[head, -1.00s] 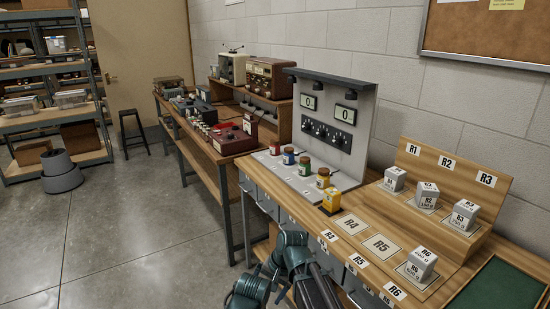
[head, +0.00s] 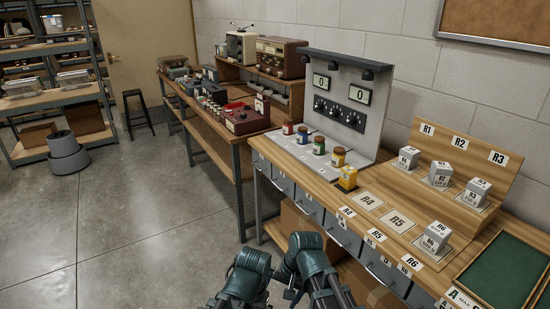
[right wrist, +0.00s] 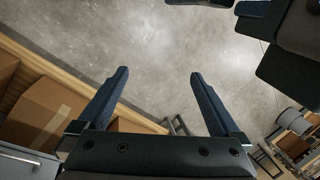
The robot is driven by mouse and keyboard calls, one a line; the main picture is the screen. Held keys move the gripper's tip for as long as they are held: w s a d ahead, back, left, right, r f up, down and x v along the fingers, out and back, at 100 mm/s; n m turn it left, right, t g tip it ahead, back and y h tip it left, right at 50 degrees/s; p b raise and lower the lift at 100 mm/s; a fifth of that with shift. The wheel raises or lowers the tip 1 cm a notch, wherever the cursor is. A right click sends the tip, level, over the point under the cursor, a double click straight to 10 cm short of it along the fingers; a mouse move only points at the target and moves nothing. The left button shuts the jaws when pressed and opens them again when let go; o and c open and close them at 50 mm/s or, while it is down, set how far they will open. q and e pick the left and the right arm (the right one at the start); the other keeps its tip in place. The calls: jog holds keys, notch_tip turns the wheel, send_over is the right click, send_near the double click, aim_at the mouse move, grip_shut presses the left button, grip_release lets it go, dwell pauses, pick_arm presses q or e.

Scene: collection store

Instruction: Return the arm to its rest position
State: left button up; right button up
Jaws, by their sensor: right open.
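My right gripper (right wrist: 159,75) is open and empty in the right wrist view, its two dark blue fingers spread over bare floor. In the head view the folded dark green links of my arms show at the bottom centre, in front of the bench and over the floor; the fingers are hard to make out there. Dark parts at the top right of the right wrist view may belong to my left gripper (right wrist: 253,8), but its jaws are cut off. Nothing is held in the right gripper.
The wooden bench (head: 400,218) with drawers stands close on the right. It carries several small jars, a yellow container (head: 348,178), grey weight blocks (head: 436,237) and a green mat (head: 505,270). A cardboard box (right wrist: 45,112) lies beneath.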

pick_arm(q)
jog(key=shift+n, duration=0.4)
jog(key=shift+w+a+r, duration=0.1)
jog(key=shift+w+a, duration=0.15)
jog(key=shift+a, duration=0.45)
jog(key=shift+w+a+r, duration=0.15)
jog(key=shift+w+a, duration=0.15)
jog(key=shift+a, duration=0.35)
jog(key=shift+w+a+r, duration=0.1)
jog(key=shift+w+a, duration=0.15)
jog(key=shift+a, duration=0.45)
pick_arm(e)
jog(key=shift+n, duration=0.6)
jog(key=shift+s+a+r, duration=0.1)
jog(key=shift+s+a, duration=0.05)
jog(key=shift+s, duration=0.6)
jog(key=shift+s+a+r, duration=0.1)
jog(key=shift+s+a, duration=0.1)
jog(key=shift+s, duration=0.55)
jog(key=shift+s+a+r, duration=0.1)
jog(key=shift+s+a, duration=0.05)
jog(key=shift+s, duration=0.6)
